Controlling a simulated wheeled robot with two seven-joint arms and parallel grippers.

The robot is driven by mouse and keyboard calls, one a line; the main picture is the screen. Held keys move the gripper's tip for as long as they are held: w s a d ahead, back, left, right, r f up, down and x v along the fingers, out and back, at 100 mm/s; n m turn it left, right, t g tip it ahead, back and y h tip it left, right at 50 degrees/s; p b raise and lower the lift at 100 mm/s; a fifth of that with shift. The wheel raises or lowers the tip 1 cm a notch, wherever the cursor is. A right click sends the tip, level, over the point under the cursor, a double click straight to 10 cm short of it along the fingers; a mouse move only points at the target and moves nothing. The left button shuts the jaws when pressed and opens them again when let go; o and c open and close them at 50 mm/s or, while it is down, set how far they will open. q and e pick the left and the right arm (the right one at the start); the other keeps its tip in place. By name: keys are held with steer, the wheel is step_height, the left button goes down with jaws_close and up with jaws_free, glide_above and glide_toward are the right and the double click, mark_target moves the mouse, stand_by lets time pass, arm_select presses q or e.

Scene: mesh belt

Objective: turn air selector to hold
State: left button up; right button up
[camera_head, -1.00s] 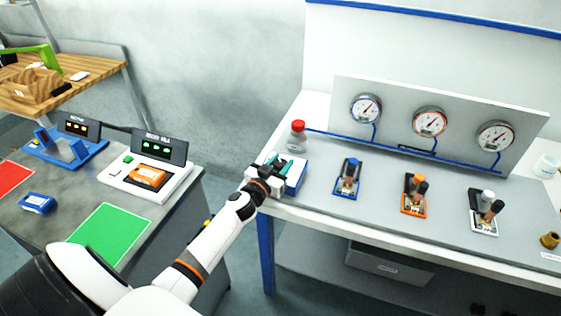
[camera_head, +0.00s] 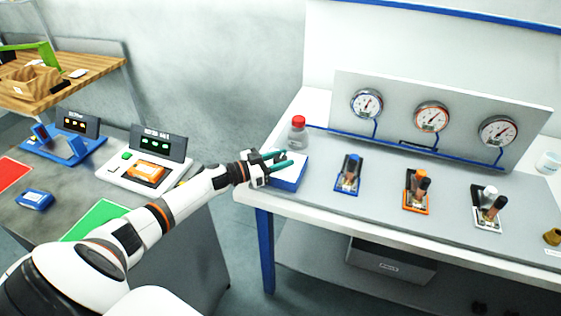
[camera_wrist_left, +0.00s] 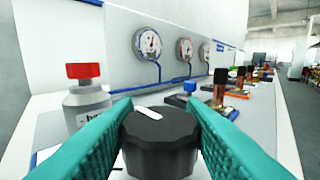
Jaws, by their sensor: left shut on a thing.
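The air selector is a dark round knob (camera_wrist_left: 160,142) with a white pointer mark on top, seen close up in the left wrist view. The mark runs toward the upper left of the knob's top. The selector's blue and white box (camera_head: 290,180) sits at the left front corner of the bench in the head view, where the gripper hides the knob. My left gripper (camera_head: 279,163) is over this box. Its teal fingers (camera_wrist_left: 158,108) are shut on the knob, one on each side. My right gripper is in neither view.
A red-capped bottle (camera_head: 298,134) stands just behind the box. Blue, orange and white valve stations (camera_head: 347,180) line the bench to the right, below several gauges (camera_head: 432,117). A grey side table (camera_head: 60,185) with devices stands at the left.

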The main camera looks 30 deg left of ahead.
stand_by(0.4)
arm_select(q)
steer(key=o, duration=1)
steer(key=b+v, duration=0.2)
steer(key=v, duration=0.9)
steer(key=shift+a+f, duration=0.1)
steer(key=shift+f, duration=0.1)
steer(key=shift+s+a+r+b, duration=0.15)
steer(key=shift+s+a+b, duration=0.15)
steer(key=shift+s, duration=0.15)
